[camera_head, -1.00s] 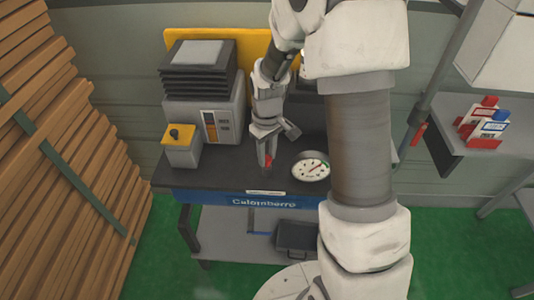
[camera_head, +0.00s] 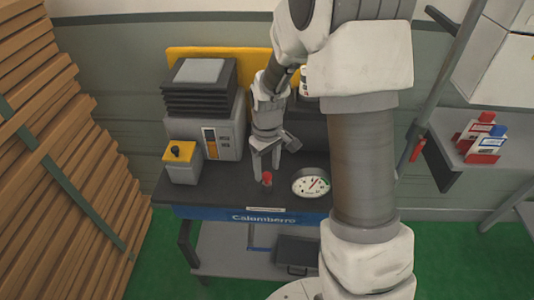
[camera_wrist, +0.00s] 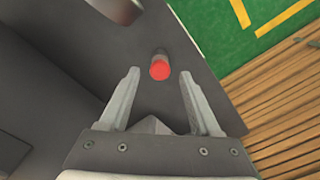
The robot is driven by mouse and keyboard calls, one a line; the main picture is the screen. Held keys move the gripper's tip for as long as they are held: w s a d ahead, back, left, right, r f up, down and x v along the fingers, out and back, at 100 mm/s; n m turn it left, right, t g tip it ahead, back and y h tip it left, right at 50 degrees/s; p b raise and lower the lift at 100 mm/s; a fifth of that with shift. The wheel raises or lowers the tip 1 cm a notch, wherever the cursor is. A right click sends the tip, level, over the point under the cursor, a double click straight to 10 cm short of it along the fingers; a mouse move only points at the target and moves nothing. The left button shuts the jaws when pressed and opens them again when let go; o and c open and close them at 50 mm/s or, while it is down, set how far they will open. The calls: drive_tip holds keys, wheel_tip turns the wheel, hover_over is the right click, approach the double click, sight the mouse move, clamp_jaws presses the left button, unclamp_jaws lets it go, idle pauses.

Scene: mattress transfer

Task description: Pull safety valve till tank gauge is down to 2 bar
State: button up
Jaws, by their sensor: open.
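The safety valve shows as a small red-capped knob (camera_head: 267,177) on the dark bench top near its front edge. The round white tank gauge (camera_head: 311,183) lies just right of it; its needle points to the upper right, but the numbers are too small to read. My gripper (camera_head: 267,172) is open and empty, pointing down at the knob. In the wrist view, the red cap (camera_wrist: 160,69) lies between the spread fingertips (camera_wrist: 159,78), with space on both sides. I cannot tell the exact height between them.
A grey machine (camera_head: 205,100) and a yellow-topped box (camera_head: 180,160) stand left on the bench. Stacked wooden planks (camera_head: 60,150) fill the left side. A shelf (camera_head: 455,175) with red and blue bottles stands right. The bench front around the knob is clear.

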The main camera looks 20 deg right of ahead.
sight(267, 175)
wheel_tip(267, 175, up, 17)
drive_tip(key=p, duration=0.1)
idle(0.3)
drive_tip(key=shift+r, duration=0.1)
drive_tip(key=s+r+m+t, duration=0.2)
drive_tip(key=s+r, duration=0.1)
drive_tip(key=s, duration=0.7)
drive_tip(key=s+r+m+t, duration=0.3)
drive_tip(key=s+r, duration=0.1)
drive_tip(key=s, duration=0.5)
drive_tip(key=shift+s+d+t, duration=0.25)
drive_tip(key=shift+s+t, duration=0.05)
drive_tip(key=shift+s, duration=0.05)
drive_tip(key=shift+r, duration=0.1)
